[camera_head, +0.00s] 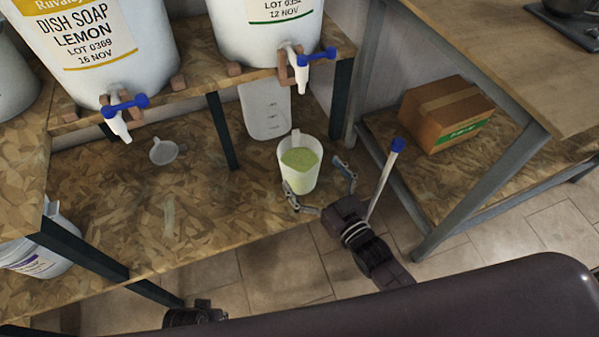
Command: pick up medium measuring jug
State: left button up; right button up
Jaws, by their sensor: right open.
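The medium measuring jug (311,181) is a white, semi-clear jug holding green liquid. It stands upright near the front edge of the lower chipboard shelf. My right gripper (314,174) is open, with one finger at the jug's front left and the other at its right. I cannot tell whether either finger touches it.
Two white drums, the lemon dish soap drum (105,60) and another (262,32), have blue-handled taps above the shelf. A white rod with a blue end (383,185) rises beside my right wrist. A cardboard box (445,112) sits at right. Dark posts flank the shelf; its front left is clear.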

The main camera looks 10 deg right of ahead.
aim_at(289, 139)
jog(key=x, duration=0.3)
jog(key=b+x, duration=0.1)
jog(key=x, duration=0.3)
jog(key=shift+w+d, duration=0.1)
jog(key=shift+w, duration=0.25)
jog(key=c, duration=1.9)
pick_arm(q)
jog(key=r, duration=0.1)
jog(key=w+r, duration=0.1)
jog(key=r, duration=0.2)
jog(key=shift+w+d, duration=0.1)
jog(key=shift+w, duration=0.2)
pick_arm(e)
jog(key=shift+r, duration=0.25)
jog(key=shift+c, duration=0.7)
